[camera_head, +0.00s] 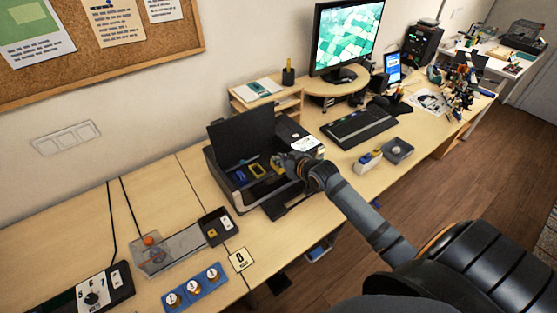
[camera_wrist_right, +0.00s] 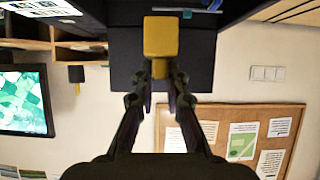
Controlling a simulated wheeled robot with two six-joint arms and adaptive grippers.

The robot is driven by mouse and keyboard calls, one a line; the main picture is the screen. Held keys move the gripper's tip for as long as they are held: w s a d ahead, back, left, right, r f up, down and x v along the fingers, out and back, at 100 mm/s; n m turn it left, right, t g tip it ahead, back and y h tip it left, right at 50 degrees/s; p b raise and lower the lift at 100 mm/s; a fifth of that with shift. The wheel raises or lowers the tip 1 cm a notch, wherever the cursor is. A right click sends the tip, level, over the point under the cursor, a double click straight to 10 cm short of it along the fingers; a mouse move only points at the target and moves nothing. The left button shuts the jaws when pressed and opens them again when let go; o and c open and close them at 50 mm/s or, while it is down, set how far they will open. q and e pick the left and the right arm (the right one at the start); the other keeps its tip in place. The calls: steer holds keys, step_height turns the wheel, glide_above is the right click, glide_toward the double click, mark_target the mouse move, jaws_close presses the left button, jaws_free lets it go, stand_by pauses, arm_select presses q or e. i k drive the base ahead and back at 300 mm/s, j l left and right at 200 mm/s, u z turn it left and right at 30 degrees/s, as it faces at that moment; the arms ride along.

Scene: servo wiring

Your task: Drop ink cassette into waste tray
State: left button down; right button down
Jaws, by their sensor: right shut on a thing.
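My right gripper (camera_head: 277,164) is at the open printer (camera_head: 222,193), above its right part. In the right wrist view the fingers (camera_wrist_right: 160,75) are shut on a yellow ink cassette (camera_wrist_right: 160,36), which sticks out past the fingertips. In the head view the held cassette is mostly hidden by the gripper. Another yellow piece (camera_head: 257,170) and a blue piece (camera_head: 239,176) sit inside the printer. A small black tray (camera_head: 228,236) with small yellow pieces lies left of the printer; I cannot tell whether it is the waste tray. My left gripper is not in view.
The raised printer lid (camera_head: 242,134) stands behind the gripper. A blue block with round knobs (camera_head: 192,288) and a card (camera_head: 240,259) lie at the front left.

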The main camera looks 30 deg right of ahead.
mark_target(400, 149)
steer(key=k+z, duration=0.1)
steer(key=z, duration=1.9)
steer(key=i+l+u, duration=0.1)
steer(key=u, duration=0.8)
steer(key=i+l+u, duration=0.15)
steer(key=l+u, duration=0.25)
steer(key=l, duration=0.35)
steer(key=i+l+u, duration=0.1)
steer(key=l+u, duration=0.3)
steer(key=l, duration=0.35)
steer(key=l+u, duration=0.35)
steer(key=l, duration=0.45)
steer(key=k+l, duration=0.1)
steer(key=l, duration=0.5)
